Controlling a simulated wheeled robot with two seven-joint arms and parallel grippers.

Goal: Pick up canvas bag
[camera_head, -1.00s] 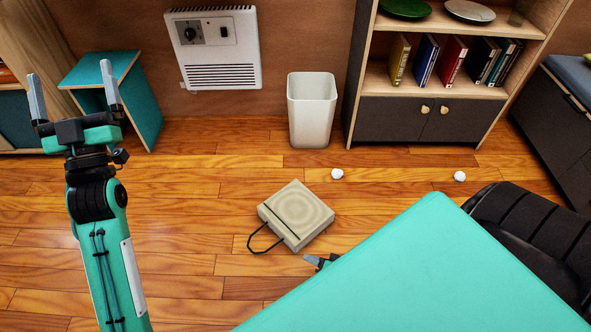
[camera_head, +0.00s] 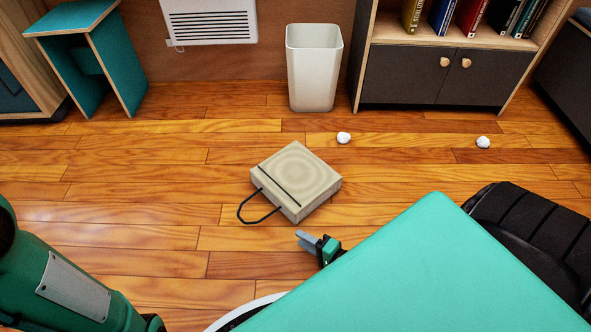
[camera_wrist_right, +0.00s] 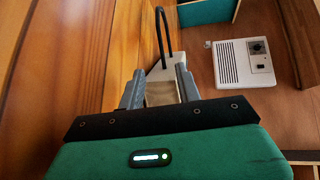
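The canvas bag (camera_head: 295,178) is a beige, boxy bag lying flat on the wooden floor in the head view. Its thin dark handle (camera_head: 258,216) sticks out toward the lower left. My right gripper (camera_head: 307,240) is just below the bag, apart from it, and partly hidden by my teal body. In the right wrist view my right gripper (camera_wrist_right: 158,68) has its fingers spread, with the pale bag (camera_wrist_right: 160,90) beyond and between them and the handle rising above. Only my left arm shows at the lower left of the head view; its gripper is out of frame.
A white bin (camera_head: 313,70) stands by the wall behind the bag. Two crumpled white balls (camera_head: 343,137) (camera_head: 483,142) lie on the floor. A bookshelf cabinet (camera_head: 420,78) is at the back right, a teal stool (camera_head: 85,55) at the back left.

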